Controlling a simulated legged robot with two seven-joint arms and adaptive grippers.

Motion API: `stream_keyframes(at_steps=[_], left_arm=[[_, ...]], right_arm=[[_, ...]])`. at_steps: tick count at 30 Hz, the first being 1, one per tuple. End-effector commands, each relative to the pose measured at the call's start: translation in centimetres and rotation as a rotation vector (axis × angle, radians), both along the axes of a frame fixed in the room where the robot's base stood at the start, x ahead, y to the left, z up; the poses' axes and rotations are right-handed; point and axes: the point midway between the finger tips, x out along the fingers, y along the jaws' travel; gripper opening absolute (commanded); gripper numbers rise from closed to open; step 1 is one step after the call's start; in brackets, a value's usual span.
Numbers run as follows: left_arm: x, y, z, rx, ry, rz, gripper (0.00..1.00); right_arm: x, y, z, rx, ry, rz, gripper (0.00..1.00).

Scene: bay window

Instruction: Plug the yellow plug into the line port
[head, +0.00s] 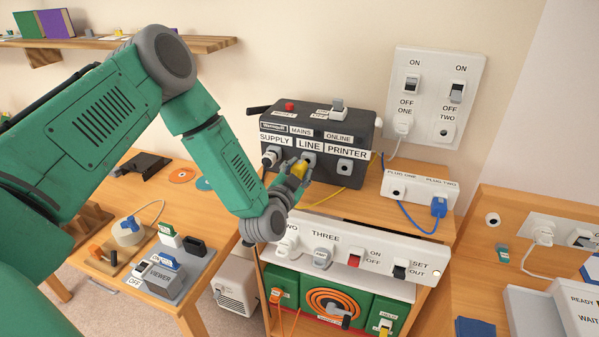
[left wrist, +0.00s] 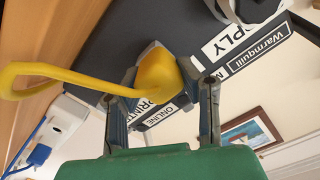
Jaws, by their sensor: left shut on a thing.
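The yellow plug (head: 299,170) is held between the fingers of my left gripper (head: 293,172), in front of the dark box (head: 320,125). The line port (head: 308,158) is under the LINE label on the box's front, just behind the plug and partly covered by it and the fingers. In the left wrist view the yellow plug (left wrist: 156,75) sits between both fingertips of the gripper (left wrist: 165,78), with its yellow cord (left wrist: 60,78) curving off left. The plug's front end is hidden, so I cannot tell whether it touches the port. My right gripper is not in view.
The printer port (head: 345,168) is right of the line port; the supply socket (head: 270,156) at left holds a grey plug. A white strip (head: 421,187) with a blue plug (head: 438,207) stands right. A white switch panel (head: 335,243) lies below my gripper.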

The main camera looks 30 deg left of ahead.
Motion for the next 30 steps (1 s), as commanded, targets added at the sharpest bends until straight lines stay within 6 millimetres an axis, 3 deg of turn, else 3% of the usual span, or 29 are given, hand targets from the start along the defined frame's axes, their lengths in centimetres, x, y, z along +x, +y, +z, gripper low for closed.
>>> stream_keyframes(at_steps=[30], left_arm=[[-0.38, -0.63, 0.26, 0.003, -0.002, -0.002, 0.00]], right_arm=[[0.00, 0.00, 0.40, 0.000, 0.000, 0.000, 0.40]])
